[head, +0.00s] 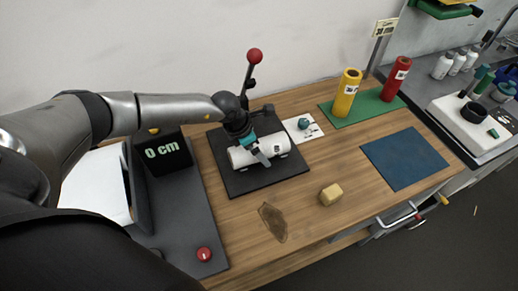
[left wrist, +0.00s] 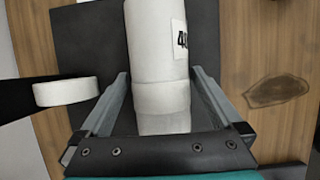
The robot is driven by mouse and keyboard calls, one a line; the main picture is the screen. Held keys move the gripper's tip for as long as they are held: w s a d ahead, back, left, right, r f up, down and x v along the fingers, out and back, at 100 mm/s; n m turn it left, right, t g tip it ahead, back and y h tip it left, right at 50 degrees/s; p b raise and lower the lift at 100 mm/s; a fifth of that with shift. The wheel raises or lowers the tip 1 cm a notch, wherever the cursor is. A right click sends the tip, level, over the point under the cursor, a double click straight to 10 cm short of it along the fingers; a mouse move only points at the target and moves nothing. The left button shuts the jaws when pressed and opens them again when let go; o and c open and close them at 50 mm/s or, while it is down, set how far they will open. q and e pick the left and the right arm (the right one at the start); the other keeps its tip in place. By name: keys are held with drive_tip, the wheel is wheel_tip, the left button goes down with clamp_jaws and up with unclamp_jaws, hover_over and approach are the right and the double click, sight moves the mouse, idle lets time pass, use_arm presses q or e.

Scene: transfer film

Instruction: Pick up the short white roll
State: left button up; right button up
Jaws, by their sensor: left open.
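The white roll (head: 276,145) lies on its side on a black plate on the wooden table in the head view. In the left wrist view the roll (left wrist: 158,45) runs from the top edge down between my fingers, and a partly cut-off label shows on its right side. My left gripper (head: 258,152) is over the roll, pointing down. It is open in the left wrist view (left wrist: 160,76), with one finger on each side of the roll. I cannot tell whether the fingers touch it. My right gripper is not in view.
A red-knobbed lever (head: 254,56) stands behind the roll. A yellow roll (head: 346,94) and red roll (head: 396,78) stand on a green mat. A yellow block (head: 331,194) lies in front; the blue mat (head: 404,158) is empty.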

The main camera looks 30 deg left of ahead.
use_arm(q)
drive_tip(key=shift+f, duration=0.1)
drive_tip(key=c, duration=1.5)
drive_tip(key=shift+c, duration=0.2)
